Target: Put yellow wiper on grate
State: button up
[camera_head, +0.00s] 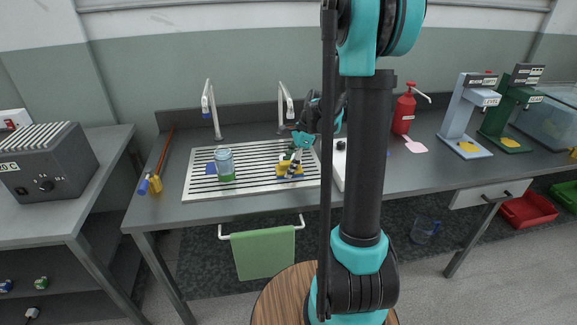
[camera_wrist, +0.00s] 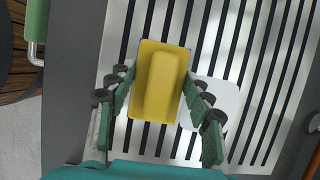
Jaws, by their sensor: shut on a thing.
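The yellow wiper (camera_wrist: 163,85) is a yellow block with a thin dark-blue edge, between the green fingers of my gripper (camera_wrist: 158,100) in the wrist view. My gripper is shut on it. In the head view the wiper (camera_head: 283,169) shows beneath my gripper (camera_head: 293,171), at the right part of the slotted metal grate (camera_head: 254,190). The grate (camera_wrist: 226,48) fills the background below the wiper in the wrist view. The wiper is over the grate or resting on it; I cannot tell whether they touch.
A glass jar with green contents (camera_head: 226,166) and a blue square (camera_head: 210,168) are on the grate's left. A white patch (camera_wrist: 222,97) lies right of the wiper. Taps (camera_head: 209,104) stand behind. A green towel (camera_head: 264,253) hangs in front. The grate's front strip is clear.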

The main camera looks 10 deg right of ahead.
jog(key=o, duration=1.1)
jog(key=shift+f, duration=0.1)
jog(key=v, duration=1.2)
jog(key=s+f+n+h, duration=0.1)
jog(key=s+f+n, duration=0.1)
jog(key=s+n, duration=0.1)
jog(key=s+a+f+n+t+h, duration=0.1)
jog(key=s+f+n, duration=0.1)
jog(key=s, duration=0.3)
jog(key=s+f+n+t, duration=0.1)
jog(key=s+f+n, duration=0.2)
jog(key=s+n, duration=0.2)
jog(key=shift+a+h, duration=0.3)
jog(key=shift+h, duration=0.1)
jog(key=s+f+n, duration=0.2)
jog(key=s, duration=0.1)
jog(key=s+f+n+t+h, duration=0.1)
jog(key=s+n, duration=0.1)
jog(key=n, duration=0.1)
jog(key=s+d+f+n+t, duration=0.1)
jog(key=s+f+n, duration=0.1)
jog(key=s+n, duration=0.1)
jog(key=shift+s+f+h, duration=0.3)
jog(key=shift+f+h, duration=0.05)
jog(key=shift+h, duration=0.05)
